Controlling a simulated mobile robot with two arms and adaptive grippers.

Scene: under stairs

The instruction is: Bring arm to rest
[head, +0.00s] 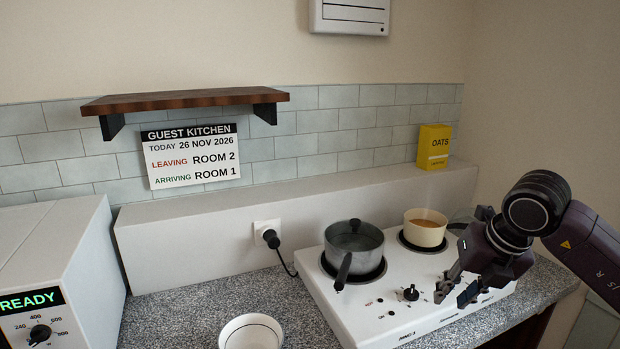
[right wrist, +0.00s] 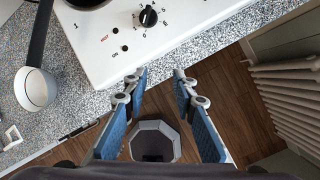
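My right gripper (head: 456,294) comes in from the right in the head view, over the front right part of the white hob (head: 335,281). In the right wrist view its blue-padded fingers (right wrist: 157,78) are spread apart with nothing between them. The fingertips appear near the hob's front edge, with counter and floor visible beyond. My left gripper is not in view.
A lidded grey saucepan (head: 353,245) and a cream pot with orange contents (head: 425,229) sit on the hob. A white bowl (head: 250,333) stands on the speckled counter (head: 190,312). A radiator (right wrist: 290,95) stands beyond the wooden floor (right wrist: 238,105).

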